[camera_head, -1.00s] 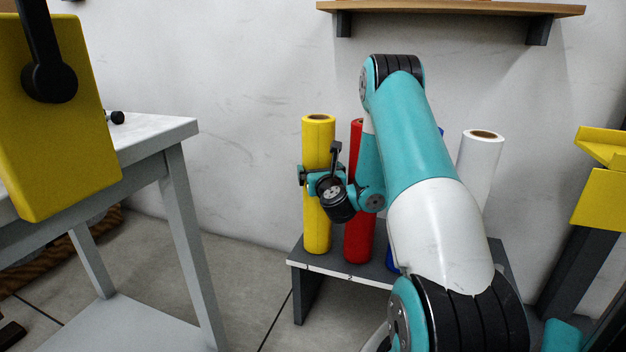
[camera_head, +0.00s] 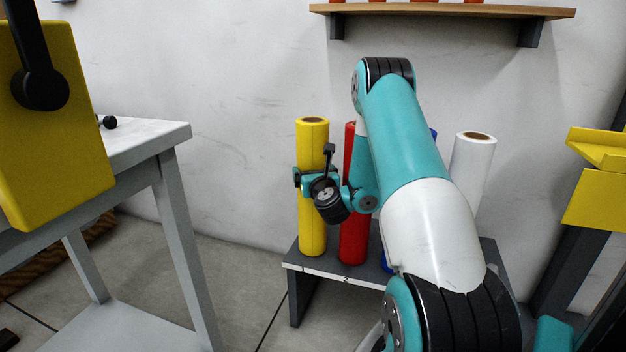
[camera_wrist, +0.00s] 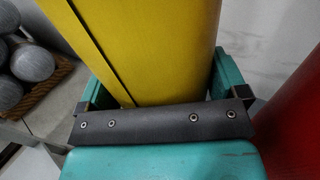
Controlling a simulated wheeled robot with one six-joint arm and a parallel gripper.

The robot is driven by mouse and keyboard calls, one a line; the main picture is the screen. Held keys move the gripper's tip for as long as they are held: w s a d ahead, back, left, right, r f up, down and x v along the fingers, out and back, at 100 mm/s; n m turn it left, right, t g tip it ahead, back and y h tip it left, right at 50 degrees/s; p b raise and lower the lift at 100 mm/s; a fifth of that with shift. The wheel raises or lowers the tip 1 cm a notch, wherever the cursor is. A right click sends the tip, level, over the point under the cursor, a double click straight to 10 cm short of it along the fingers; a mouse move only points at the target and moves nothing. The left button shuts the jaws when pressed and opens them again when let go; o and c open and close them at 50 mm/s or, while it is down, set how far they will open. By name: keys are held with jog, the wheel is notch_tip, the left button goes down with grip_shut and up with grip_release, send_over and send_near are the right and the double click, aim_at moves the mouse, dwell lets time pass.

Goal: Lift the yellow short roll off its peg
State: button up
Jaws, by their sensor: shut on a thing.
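The yellow roll (camera_head: 312,222) stands upright at the left end of the low grey rack (camera_head: 330,268). My gripper (camera_head: 310,178) is around its middle, with the jaws shut on it. In the wrist view the yellow roll (camera_wrist: 165,45) fills the space between the two teal fingers (camera_wrist: 160,90). The roll's lower end is at the rack's top; I cannot tell whether there is a gap, and its peg is hidden.
A red roll (camera_head: 353,235) stands close to the right of the yellow one. A blue roll (camera_head: 386,262) is mostly behind my arm, and a white roll (camera_head: 474,160) is farther right. A grey table (camera_head: 150,140) stands at left, a wooden shelf (camera_head: 450,11) above.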

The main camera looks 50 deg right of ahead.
notch_tip(320, 180, up, 20)
jog(key=p, duration=2)
jog(key=shift+r, duration=0.2)
